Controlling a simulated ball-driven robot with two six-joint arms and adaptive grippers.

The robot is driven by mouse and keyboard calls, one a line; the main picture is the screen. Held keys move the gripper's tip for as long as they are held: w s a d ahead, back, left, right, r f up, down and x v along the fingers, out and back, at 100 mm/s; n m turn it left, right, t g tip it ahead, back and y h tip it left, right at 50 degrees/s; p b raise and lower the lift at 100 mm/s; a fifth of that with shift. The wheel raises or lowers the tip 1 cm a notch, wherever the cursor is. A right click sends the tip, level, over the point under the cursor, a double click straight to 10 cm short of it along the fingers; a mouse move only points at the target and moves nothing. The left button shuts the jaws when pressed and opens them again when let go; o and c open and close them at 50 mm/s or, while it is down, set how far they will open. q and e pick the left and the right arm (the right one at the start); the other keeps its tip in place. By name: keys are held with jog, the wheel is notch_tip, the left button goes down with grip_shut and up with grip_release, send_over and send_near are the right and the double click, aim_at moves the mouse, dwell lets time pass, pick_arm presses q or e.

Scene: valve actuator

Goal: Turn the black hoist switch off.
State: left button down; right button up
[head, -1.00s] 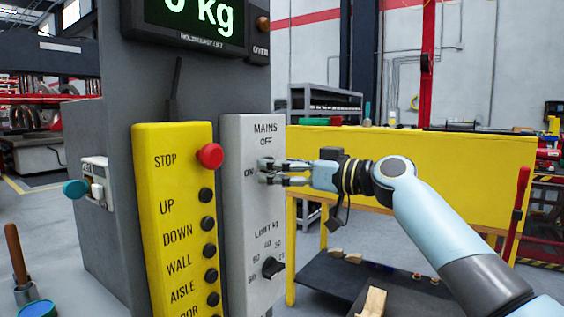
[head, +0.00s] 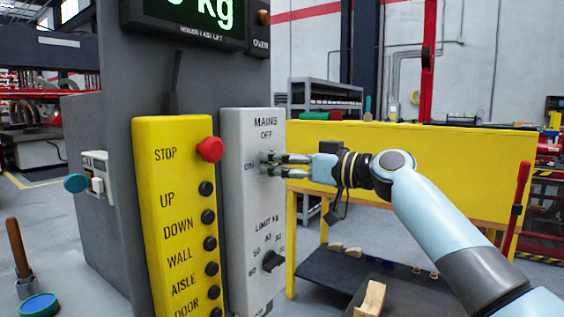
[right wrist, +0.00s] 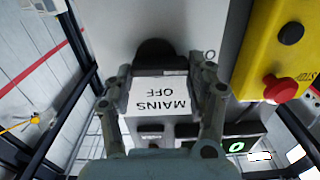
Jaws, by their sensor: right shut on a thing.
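The black hoist switch (right wrist: 155,50) is a dark rounded knob on the grey panel (head: 238,215) marked MAINS, with OFF above it and ON to its left. In the head view my right gripper hides most of it. My right gripper (head: 266,163) reaches in from the right with its fingers at the panel, shut on the switch. In the right wrist view its two fingers (right wrist: 165,72) stand either side of the knob, with the upside-down MAINS OFF lettering between them. The knob's pointing direction cannot be made out. My left gripper is not in view.
Left of the panel is a yellow pendant (head: 178,220) with a red stop button (head: 209,149) and several black buttons. Below the switch is a black load-limit knob (head: 272,261). A yellow bench (head: 430,170) stands behind my right arm. A display (head: 195,15) is above.

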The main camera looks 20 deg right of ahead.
jog(key=shift+w+d+f+m+p, duration=0.15)
jog(key=shift+m+p, duration=0.35)
jog(key=shift+m, duration=2.25)
jog(key=shift+w+d+r+m+p, duration=0.1)
jog(key=shift+m+p, duration=0.35)
jog(key=shift+m, duration=2.25)
jog(key=shift+w+d+f+m+p, duration=0.15)
jog(key=shift+m+p, duration=0.35)
jog(key=shift+m, duration=2.25)
jog(key=shift+s+r, duration=0.1)
jog(key=o, duration=1.2)
jog(key=v, duration=1.2)
jog(key=shift+d, duration=0.1)
